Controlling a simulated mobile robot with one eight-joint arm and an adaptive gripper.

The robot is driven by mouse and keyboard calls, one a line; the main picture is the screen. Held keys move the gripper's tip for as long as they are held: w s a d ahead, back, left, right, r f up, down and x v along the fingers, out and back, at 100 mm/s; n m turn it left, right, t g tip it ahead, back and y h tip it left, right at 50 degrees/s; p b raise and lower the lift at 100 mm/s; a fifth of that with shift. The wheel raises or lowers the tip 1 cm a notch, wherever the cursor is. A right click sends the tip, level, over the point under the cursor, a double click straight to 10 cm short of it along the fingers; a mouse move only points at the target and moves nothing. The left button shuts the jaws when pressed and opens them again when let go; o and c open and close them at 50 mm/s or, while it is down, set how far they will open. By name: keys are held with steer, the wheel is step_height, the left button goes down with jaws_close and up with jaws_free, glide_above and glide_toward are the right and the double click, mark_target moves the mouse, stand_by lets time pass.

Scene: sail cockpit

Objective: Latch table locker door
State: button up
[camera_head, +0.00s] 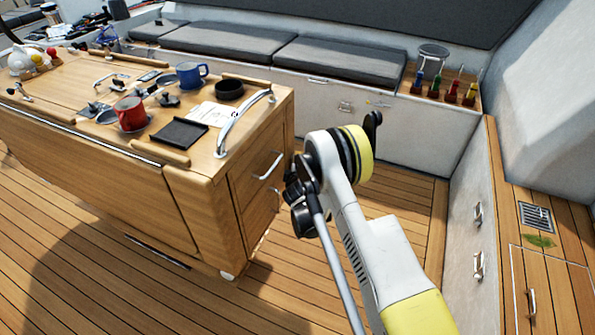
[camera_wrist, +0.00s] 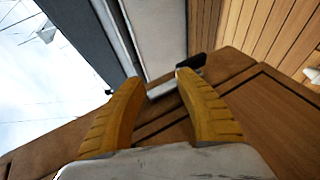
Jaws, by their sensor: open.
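The wooden table (camera_head: 187,211) stands at left in the head view. Its end face carries locker fronts (camera_head: 246,183) with a metal handle (camera_head: 268,166) on the upper one. My arm hides part of this end, and I cannot tell whether the door sits fully shut or how its latch stands. In the wrist view my gripper (camera_wrist: 153,88) is open, with its two yellow fingers apart and nothing held. A brown wood panel (camera_wrist: 262,108) lies beyond the fingers. A pale bar with a dark end (camera_wrist: 190,62) shows by the right fingertip. The fingers cannot be made out in the head view.
The table top holds a red mug (camera_head: 131,113), a blue mug (camera_head: 191,75) and a black tray (camera_head: 178,134). A grey cushioned bench (camera_head: 335,61) runs along the back. White lockers (camera_head: 474,235) stand at right. Plank floor (camera_head: 395,185) is clear between table and bench.

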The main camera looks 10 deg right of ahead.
step_height(320, 180, up, 5)
steer(key=shift+r, duration=0.1)
stand_by(0.5)
